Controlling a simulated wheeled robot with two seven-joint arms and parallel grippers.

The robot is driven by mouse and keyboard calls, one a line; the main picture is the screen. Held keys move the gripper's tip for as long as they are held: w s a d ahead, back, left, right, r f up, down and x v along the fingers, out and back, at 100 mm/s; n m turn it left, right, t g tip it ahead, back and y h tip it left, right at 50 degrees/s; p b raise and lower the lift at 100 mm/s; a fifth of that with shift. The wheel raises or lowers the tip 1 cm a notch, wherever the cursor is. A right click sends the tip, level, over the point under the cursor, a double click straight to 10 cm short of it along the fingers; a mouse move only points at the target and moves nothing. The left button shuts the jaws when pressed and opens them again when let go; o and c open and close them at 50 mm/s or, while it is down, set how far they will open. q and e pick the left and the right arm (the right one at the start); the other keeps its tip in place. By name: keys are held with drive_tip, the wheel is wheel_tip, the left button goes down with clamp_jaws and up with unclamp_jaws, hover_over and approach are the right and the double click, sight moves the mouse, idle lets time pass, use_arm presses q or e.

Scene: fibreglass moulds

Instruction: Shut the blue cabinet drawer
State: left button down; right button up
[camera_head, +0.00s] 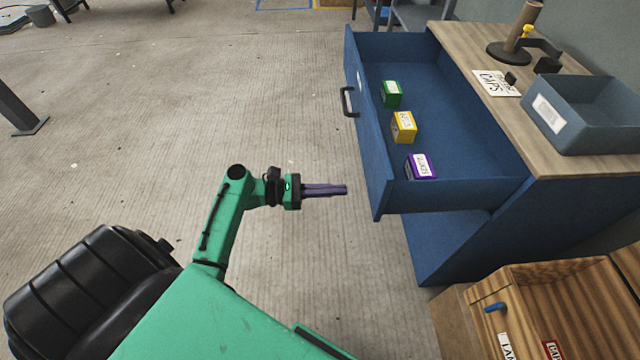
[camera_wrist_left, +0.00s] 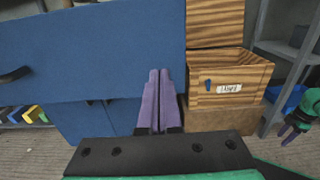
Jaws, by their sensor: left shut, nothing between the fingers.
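The blue cabinet drawer (camera_head: 371,135) is pulled well out of the blue cabinet (camera_head: 570,205). Its front panel carries a black handle (camera_head: 348,102) on the outer face. Inside lie a green box (camera_head: 391,94), a yellow box (camera_head: 404,127) and a purple box (camera_head: 421,166). My left gripper (camera_head: 345,190) is shut and empty, a little to the left of the drawer front near its closer end. In the left wrist view, the purple fingers of my left gripper (camera_wrist_left: 158,75) are together in front of the blue drawer front (camera_wrist_left: 95,50), near its right edge.
A grey bin (camera_head: 590,112) and a caps sign (camera_head: 497,83) sit on the cabinet top. The floor left of the drawer is clear.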

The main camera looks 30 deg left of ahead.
sight(376, 189)
use_arm(q)
drive_tip(key=x, duration=0.6)
drive_tip(key=shift+w+d+p, duration=0.1)
drive_tip(key=shift+p, duration=0.25)
drive_tip(key=shift+w+d, duration=0.1)
drive_tip(key=shift+d, duration=0.15)
use_arm(e)
drive_tip(key=shift+s+d+r, duration=0.45)
